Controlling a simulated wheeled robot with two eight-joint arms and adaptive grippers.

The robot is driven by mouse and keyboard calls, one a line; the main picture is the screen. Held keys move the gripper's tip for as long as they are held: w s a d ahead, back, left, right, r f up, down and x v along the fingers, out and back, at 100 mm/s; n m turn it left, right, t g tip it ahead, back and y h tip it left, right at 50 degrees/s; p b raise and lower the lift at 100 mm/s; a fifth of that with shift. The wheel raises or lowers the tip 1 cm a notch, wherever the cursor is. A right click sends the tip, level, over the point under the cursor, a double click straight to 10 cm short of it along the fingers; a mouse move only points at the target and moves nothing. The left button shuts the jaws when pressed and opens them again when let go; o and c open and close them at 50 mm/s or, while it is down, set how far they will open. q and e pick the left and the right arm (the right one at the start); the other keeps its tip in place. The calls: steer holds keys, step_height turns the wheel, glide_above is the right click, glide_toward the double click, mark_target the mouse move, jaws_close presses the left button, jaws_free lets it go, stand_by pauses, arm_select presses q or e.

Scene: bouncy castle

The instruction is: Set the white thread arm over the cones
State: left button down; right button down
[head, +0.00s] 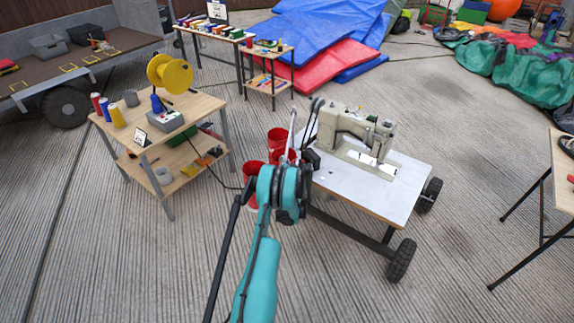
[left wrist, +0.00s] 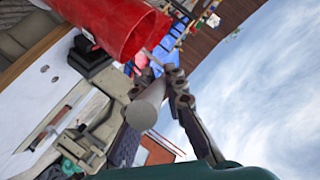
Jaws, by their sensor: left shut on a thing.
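My left gripper (head: 316,104) reaches past the near-left corner of the sewing table. In the left wrist view my left gripper (left wrist: 152,84) is shut on the white thread arm (left wrist: 147,105), a pale rod between its fingers. In the head view the white thread arm (head: 293,128) looks like a thin upright rod. Red cones (head: 277,135) stand beside the table edge, partly hidden behind my wrist; one red cone (left wrist: 118,22) fills the top left of the left wrist view. I cannot tell how the arm lines up with the cones. My right gripper is not in view.
The sewing machine (head: 352,135) stands on the wheeled white-topped table (head: 385,205). A wooden workbench (head: 195,107) with a yellow spool (head: 169,73) stands to the left. Another table (head: 563,170) is at the right edge. The floor in front is open.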

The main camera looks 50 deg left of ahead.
arm_select(q)
steer(key=shift+s+a, duration=0.15)
steer(key=shift+a, duration=0.05)
steer(key=c, duration=1.6)
jaws_free()
steer(key=shift+s+a, duration=0.15)
steer(key=shift+a, duration=0.05)
steer(key=shift+o, duration=0.2)
steer(key=shift+d, duration=0.1)
steer(key=shift+d, duration=0.15)
steer(key=v, duration=1.1)
steer(key=shift+s+d, duration=0.15)
steer(key=shift+s, duration=0.1)
steer(key=shift+r, duration=0.2)
